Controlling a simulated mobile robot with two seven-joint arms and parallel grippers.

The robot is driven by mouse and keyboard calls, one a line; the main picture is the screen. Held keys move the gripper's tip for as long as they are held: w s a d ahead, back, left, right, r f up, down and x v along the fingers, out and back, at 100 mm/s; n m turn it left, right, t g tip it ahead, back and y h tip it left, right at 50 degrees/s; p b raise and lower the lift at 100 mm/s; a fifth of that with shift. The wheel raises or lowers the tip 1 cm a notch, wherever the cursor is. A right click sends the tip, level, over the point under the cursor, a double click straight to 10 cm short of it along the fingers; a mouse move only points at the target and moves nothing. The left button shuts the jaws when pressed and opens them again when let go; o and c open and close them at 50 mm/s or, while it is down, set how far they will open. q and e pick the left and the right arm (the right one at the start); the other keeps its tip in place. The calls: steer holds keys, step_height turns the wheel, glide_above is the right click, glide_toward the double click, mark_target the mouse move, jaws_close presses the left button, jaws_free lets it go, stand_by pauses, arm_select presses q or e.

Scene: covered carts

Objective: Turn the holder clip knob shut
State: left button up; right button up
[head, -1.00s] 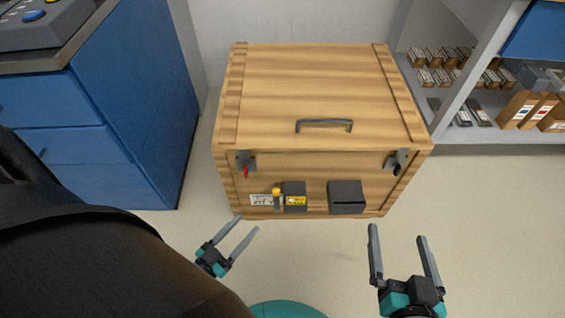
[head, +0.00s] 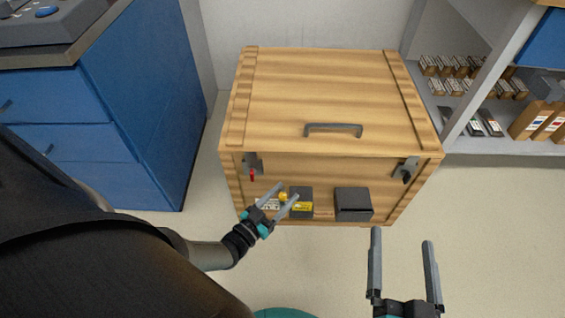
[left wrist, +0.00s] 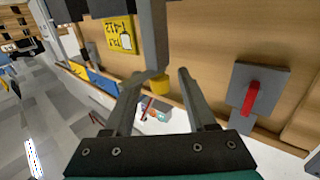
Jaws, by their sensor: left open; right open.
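The holder clip knob (head: 283,196) looks like the small yellow knob low on the front of the wooden crate (head: 320,90), between a white label card and a dark box with a yellow label (head: 302,206). It also shows as a yellow cylinder in the left wrist view (left wrist: 160,85), just beyond my fingertips. My left gripper (head: 290,190) is open, its fingers reaching toward the knob. In the left wrist view the knob appears between the fingers; contact cannot be told. My right gripper (head: 402,237) is open and empty, in front of the crate's lower right.
A red-handled latch (head: 252,170) is at the crate's upper left front, and a black-handled latch (head: 406,170) at the right. A plain dark box (head: 353,204) sits right of the labelled one. Blue drawers (head: 150,110) stand left, shelves right. Floor in front is clear.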

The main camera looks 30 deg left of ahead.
arm_select(q)
steer(key=shift+c, duration=0.2)
jaws_close()
stand_by(0.4)
